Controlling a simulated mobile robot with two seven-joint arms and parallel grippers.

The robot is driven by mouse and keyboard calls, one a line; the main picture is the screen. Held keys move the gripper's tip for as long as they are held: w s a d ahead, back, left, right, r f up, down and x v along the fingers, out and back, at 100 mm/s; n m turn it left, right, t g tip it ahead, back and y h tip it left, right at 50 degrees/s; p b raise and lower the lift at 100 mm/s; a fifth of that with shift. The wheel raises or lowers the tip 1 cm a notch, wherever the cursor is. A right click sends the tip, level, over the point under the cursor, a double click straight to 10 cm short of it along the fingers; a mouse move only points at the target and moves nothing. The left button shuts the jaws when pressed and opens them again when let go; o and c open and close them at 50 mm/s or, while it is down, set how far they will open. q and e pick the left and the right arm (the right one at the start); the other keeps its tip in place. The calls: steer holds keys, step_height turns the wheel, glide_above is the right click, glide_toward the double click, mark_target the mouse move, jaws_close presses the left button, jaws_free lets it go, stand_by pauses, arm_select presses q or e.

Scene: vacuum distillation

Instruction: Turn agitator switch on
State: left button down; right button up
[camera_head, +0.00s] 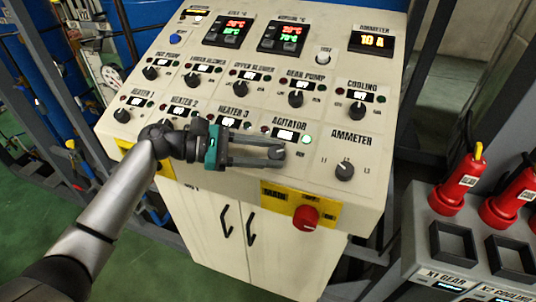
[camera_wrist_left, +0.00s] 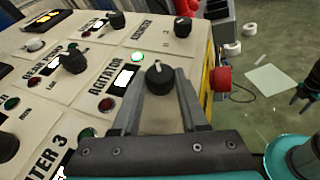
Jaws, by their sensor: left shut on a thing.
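The agitator switch (camera_wrist_left: 158,73) is a black knob with a light pointer mark, seen in the left wrist view beside the AGITATOR label. My left gripper (camera_head: 277,154) reaches it from the left in the head view, its two fingers shut around the knob. The fingers partly hide the knob in the head view. The agitator's green lamp (camera_head: 306,139) looks lit; it also glows in the left wrist view (camera_wrist_left: 137,57). The agitator's display (camera_head: 285,135) is bright white and its word cannot be read. A dark claw-like shape at the right edge of the left wrist view may be my right gripper.
The ammeter knob (camera_head: 345,171) is close to the right of my left gripper. The red main switch (camera_head: 306,218) sits below on a yellow plate. Several other knobs fill the rows above. A grey box with red plugs (camera_head: 454,190) stands at the right.

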arm_select(q)
steer(key=shift+m, duration=0.3)
steer(key=shift+c, duration=2.2)
jaws_free()
steer(key=shift+a, duration=0.1)
steer(key=b+v, duration=0.2)
steer(key=v, duration=1.3)
steer(key=shift+w, duration=0.15)
